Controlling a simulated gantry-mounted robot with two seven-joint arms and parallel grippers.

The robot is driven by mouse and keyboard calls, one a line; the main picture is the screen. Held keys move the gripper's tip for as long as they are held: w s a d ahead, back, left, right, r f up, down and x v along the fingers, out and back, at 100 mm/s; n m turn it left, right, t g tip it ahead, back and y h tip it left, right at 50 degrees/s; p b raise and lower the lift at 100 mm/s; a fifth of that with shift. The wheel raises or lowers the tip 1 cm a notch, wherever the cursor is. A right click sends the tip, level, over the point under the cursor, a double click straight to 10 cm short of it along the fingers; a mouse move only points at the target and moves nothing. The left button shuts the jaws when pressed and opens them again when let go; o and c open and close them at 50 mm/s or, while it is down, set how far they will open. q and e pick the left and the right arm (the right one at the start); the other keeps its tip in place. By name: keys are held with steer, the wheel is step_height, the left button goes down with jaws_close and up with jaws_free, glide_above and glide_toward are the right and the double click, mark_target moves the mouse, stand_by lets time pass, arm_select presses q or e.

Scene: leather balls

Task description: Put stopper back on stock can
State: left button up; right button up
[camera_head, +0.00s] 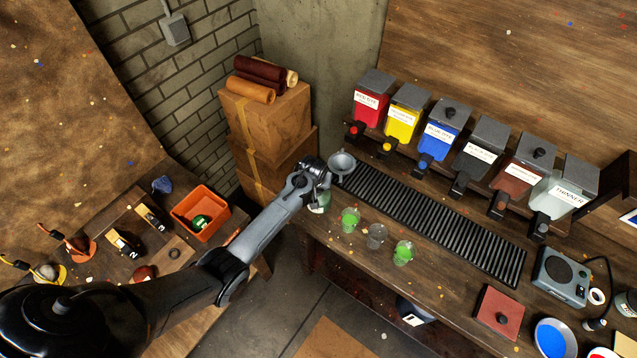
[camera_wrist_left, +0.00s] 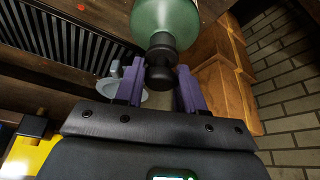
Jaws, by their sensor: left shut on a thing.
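A rounded grey-green can or bottle (camera_wrist_left: 166,18) with a black neck fills the top of the left wrist view. A black knobbed stopper (camera_wrist_left: 159,76) is at its neck, between my purple fingers. My left gripper (camera_wrist_left: 160,92) is shut on the stopper's knob. I cannot tell whether the stopper is fully seated. In the head view my left gripper (camera_head: 322,186) is at the left end of the workbench. The green body (camera_head: 319,204) shows partly below it, with its top hidden by the gripper. My right gripper is not in view.
A grey funnel-like dish (camera_head: 342,162) stands close behind the gripper. Several small cups, including a green one (camera_head: 350,220), stand to the right. A ribbed black mat (camera_head: 430,212) lies below several labelled coloured dispensers (camera_head: 440,135). Stacked boxes (camera_head: 265,120) stand behind left.

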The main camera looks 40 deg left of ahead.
arm_select(q)
steer(key=o, duration=1.6)
steer(key=shift+r, duration=0.1)
steer(key=shift+r+p, duration=3.45)
steer(key=shift+p, duration=0.25)
jaws_close()
steer(key=shift+f+b, duration=0.3)
steer(key=shift+f, duration=0.1)
